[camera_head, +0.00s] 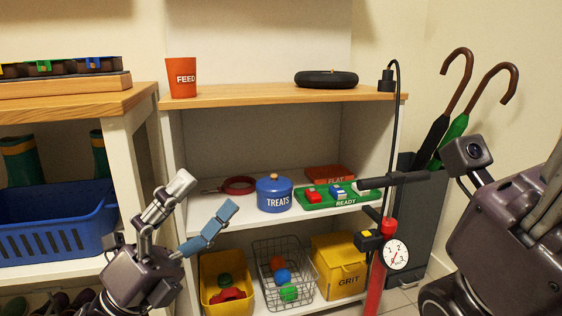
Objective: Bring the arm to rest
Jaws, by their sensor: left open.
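My left gripper (205,195) is in the lower left, in front of the shelf unit. Its light grey finger and its blue finger point up and stand apart, with nothing between them. Dark parts of my right arm (497,240) fill the right edge; no fingers of that gripper show.
A pump (376,263) with a gauge and black handle stands before the shelf's right side. The shelf bears an orange FEED cup (181,78), a black disc (326,79) and a wire basket (272,250). Umbrellas (458,127) stand right; a blue basket (55,224) sits left.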

